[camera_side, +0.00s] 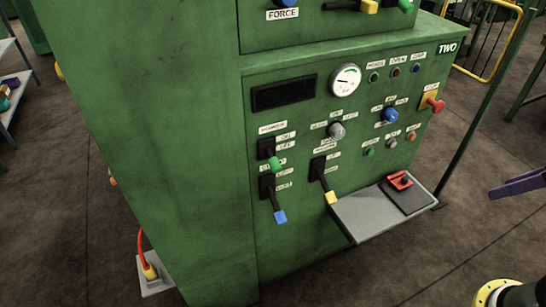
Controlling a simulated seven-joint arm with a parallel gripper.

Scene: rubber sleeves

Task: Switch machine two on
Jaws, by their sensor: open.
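Two small labels beside the green-tipped lever look like ON above OFF, but are blurred. A red handle (437,105) sits on a yellow plate at the right end. A blue knob (390,115) and a grey knob (336,131) are on the front. I cannot make out my gripper in this view.
A grey shelf (357,222) juts out below the panel, with a red-framed pedal or switch (400,181) on a dark plate. A round gauge (345,79) and a dark display (283,93) are above. A purple bar (518,185) enters at the right. A thin post stands right.

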